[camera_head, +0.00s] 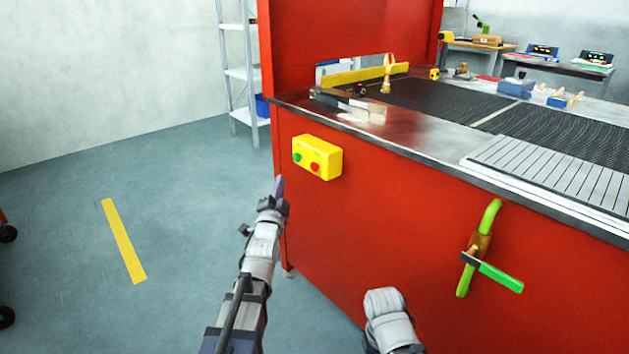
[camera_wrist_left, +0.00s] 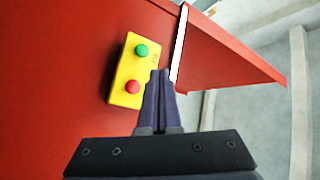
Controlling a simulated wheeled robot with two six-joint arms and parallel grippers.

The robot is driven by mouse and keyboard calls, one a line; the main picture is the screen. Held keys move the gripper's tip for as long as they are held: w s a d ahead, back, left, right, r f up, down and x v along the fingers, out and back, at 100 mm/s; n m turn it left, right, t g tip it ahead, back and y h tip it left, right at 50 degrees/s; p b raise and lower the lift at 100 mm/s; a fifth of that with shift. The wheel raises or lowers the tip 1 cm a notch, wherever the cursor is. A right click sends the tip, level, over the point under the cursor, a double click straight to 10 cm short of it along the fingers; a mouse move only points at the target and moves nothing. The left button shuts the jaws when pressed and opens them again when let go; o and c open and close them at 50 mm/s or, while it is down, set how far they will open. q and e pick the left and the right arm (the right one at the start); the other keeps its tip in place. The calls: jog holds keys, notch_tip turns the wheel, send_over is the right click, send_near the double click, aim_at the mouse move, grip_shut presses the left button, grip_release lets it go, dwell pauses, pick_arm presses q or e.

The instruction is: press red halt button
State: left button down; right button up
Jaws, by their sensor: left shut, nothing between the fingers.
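The red button (camera_head: 315,167) sits on the front of a yellow box (camera_head: 328,158), which is fixed to the red machine panel (camera_head: 370,215). A green button (camera_head: 297,157) is to its left on the same box. My left gripper (camera_head: 279,184) is shut and empty, below and left of the box in the head view. In the left wrist view the shut fingers (camera_wrist_left: 159,78) point past the red button (camera_wrist_left: 132,87), with the tips to its right. The green button (camera_wrist_left: 141,50) is above it there. I see no contact with the box. My right gripper does not show.
A metal ledge (camera_head: 412,148) juts out above the box, beside the dark mesh belt (camera_head: 440,102). The floor at left is open, with a yellow stripe (camera_head: 124,240).

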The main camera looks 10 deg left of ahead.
aim_at(315, 167)
pick_arm(q)
jog(key=shift+a, duration=0.15)
jog(key=w+d, duration=0.5)
jog(key=w, duration=0.2)
jog(key=shift+d, duration=0.25)
dwell(0.4)
dwell(2.0)
jog(key=shift+w+d, duration=0.25)
jog(key=shift+w, duration=0.05)
jog(key=shift+w+d, duration=0.35)
jog(key=shift+w, duration=0.05)
dwell(0.8)
jog(key=shift+s+a, duration=0.1)
dwell(0.3)
jog(key=shift+s+a, duration=0.5)
jog(key=shift+s, duration=0.15)
